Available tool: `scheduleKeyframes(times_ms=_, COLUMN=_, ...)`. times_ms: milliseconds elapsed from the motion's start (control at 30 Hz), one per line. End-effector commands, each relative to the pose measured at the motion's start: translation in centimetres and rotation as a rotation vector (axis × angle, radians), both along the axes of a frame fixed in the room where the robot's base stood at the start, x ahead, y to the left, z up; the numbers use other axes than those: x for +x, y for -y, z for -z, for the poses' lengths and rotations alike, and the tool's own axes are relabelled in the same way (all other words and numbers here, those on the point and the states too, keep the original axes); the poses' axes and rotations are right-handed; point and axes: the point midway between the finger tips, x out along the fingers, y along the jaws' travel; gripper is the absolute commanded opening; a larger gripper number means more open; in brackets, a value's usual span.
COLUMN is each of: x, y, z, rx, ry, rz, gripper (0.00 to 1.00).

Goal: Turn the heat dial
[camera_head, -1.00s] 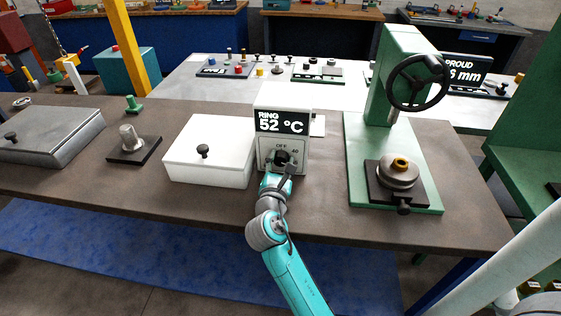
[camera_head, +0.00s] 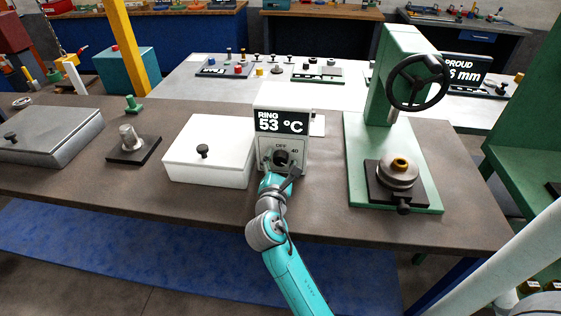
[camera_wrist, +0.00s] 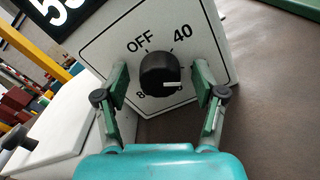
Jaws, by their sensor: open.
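The heat dial (camera_wrist: 157,73) is a round black knob with a white pointer mark, on the front of a white box (camera_head: 281,135). In the head view the dial (camera_head: 281,157) sits below a black display reading "RING 53 °C". The wrist view shows the labels OFF and 40 beside the knob; lower labels are partly hidden. The white mark lies at the knob's lower right in that view. My gripper (camera_wrist: 161,80) is open, with one finger on each side of the dial and visible gaps to it. The head view shows my gripper (camera_head: 279,178) just in front of the box.
A white lidded box (camera_head: 208,170) with a black knob stands close left of the dial box. A green press with a black handwheel (camera_head: 417,83) stands to the right. Bare brown bench (camera_head: 322,195) lies between the dial box and the press.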

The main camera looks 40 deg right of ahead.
Motion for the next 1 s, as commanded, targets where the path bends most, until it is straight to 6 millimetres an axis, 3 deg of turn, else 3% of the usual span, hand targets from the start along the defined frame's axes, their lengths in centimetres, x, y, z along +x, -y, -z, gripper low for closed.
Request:
scheduleKeyframes(times_ms=167, x=-0.8, y=-1.2, z=0.1, rx=0.000, ry=-0.001, rz=-0.004, gripper=0.69)
scheduleKeyframes(times_ms=633, x=-6.1, y=-8.0, z=0.1, rx=0.000, ry=-0.002, rz=-0.004, gripper=0.69)
scheduleKeyframes(times_ms=1000, x=-7.4, y=-9.5, z=0.0, rx=0.000, ry=0.000, rz=0.000, gripper=0.69)
